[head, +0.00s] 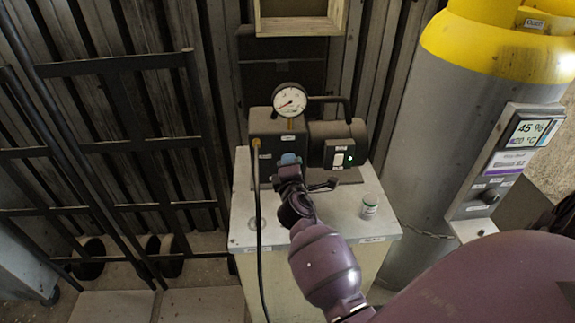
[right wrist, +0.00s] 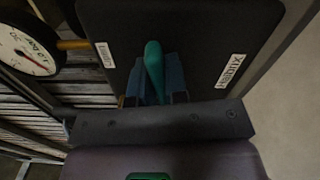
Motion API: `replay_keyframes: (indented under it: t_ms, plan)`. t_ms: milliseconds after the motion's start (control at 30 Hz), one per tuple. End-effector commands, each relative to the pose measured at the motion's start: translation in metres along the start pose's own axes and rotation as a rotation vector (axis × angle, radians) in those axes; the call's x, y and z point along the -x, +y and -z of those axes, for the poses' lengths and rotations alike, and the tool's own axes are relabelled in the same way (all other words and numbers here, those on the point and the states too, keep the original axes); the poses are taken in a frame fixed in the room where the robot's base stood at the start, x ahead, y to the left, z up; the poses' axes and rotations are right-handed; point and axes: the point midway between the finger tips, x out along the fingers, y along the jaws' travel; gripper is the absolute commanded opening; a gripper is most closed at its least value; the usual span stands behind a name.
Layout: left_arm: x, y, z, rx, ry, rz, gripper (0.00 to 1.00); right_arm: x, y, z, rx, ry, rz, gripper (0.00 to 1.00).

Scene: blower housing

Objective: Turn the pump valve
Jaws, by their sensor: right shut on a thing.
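The pump (head: 337,130) is a dark unit with a round white pressure gauge (head: 289,99) on a brass stem. It stands on a pale cabinet top. The valve handle is a teal lever, seen in the right wrist view (right wrist: 153,62) in front of the pump's dark face, pointing roughly up the picture. My right gripper (head: 290,160) is at the front of the pump, shut on this handle, with its blue fingers on either side. In the head view the gripper hides the handle. My left gripper is not in view.
A black hose (head: 258,215) hangs down the cabinet's left front. A large grey-and-yellow cylinder (head: 424,140) stands on the right. Black hand trucks (head: 122,65) lean on the left wall.

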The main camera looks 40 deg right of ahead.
Motion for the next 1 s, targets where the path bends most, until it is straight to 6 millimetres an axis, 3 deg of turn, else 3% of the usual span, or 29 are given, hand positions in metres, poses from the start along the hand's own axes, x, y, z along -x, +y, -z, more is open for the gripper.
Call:
replay_keyframes:
  t_ms: [400, 933, 967, 1000]
  plan:
    - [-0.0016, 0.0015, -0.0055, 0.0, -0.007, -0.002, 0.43, 0.0004, -0.002, 0.0003, -0.185, 0.0, 0.003, 0.0]
    - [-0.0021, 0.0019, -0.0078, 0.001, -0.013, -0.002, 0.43, 0.0003, -0.0007, 0.0002, -0.212, 0.0, 0.002, 0.0]
    - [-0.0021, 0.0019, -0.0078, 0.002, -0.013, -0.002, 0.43, 0.0003, -0.0007, 0.0002, -0.212, 0.0, 0.002, 0.15]
    - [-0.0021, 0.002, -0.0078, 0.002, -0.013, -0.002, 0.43, 0.0003, -0.0007, 0.0002, -0.212, 0.0, 0.002, 0.21]
